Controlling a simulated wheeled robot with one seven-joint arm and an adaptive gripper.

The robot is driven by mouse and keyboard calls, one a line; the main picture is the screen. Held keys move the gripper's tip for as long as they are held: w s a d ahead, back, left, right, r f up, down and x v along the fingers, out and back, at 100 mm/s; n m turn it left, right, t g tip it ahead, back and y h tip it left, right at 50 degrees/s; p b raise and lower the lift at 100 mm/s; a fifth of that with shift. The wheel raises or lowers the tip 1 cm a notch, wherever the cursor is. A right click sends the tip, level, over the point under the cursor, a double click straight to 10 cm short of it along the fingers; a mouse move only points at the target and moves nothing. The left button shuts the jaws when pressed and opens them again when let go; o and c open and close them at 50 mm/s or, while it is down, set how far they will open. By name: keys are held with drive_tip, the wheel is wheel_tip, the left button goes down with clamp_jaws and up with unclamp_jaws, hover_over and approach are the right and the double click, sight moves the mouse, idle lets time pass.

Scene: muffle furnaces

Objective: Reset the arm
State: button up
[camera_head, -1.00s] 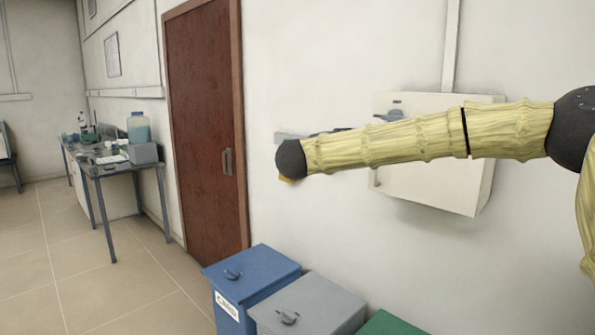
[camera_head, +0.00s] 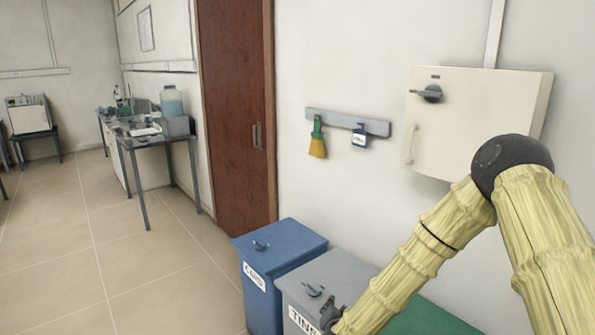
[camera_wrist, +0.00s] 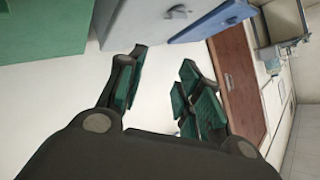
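My gripper (camera_wrist: 160,88) shows in the wrist view with its two green-padded fingers apart. Pale wall shows between them, and I see nothing held. In the head view my yellow arm bends at a dark joint and slopes down to the left, in front of the grey bin. The gripper itself cannot be made out there.
A blue bin (camera_head: 283,250), a grey bin (camera_head: 335,275) and a green bin (camera_head: 435,318) stand along the wall. Open floor (camera_head: 120,250) lies left.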

drive_tip(key=s+d+f+n+g+y, duration=0.1)
drive_tip(key=s+d+f+n+g, duration=0.15)
drive_tip(key=s+f, duration=0.8)
drive_tip(key=s+d+f+n+g+y, duration=0.1)
drive_tip(key=s+d+f+n+g, duration=0.2)
drive_tip(key=s+f, duration=0.75)
drive_tip(key=s+d+f+n+g, duration=0.1)
drive_tip(key=s+d+g, duration=0.2)
drive_tip(key=s, duration=1)
drive_tip(key=s+d+n+g+h, duration=0.1)
drive_tip(key=s+d+g, duration=0.2)
drive_tip(key=s, duration=0.9)
drive_tip(key=shift+s+f+g, duration=0.35)
drive_tip(key=shift+f+g, duration=0.05)
drive_tip(key=shift+g, duration=0.15)
drive_tip(key=shift+d, duration=0.1)
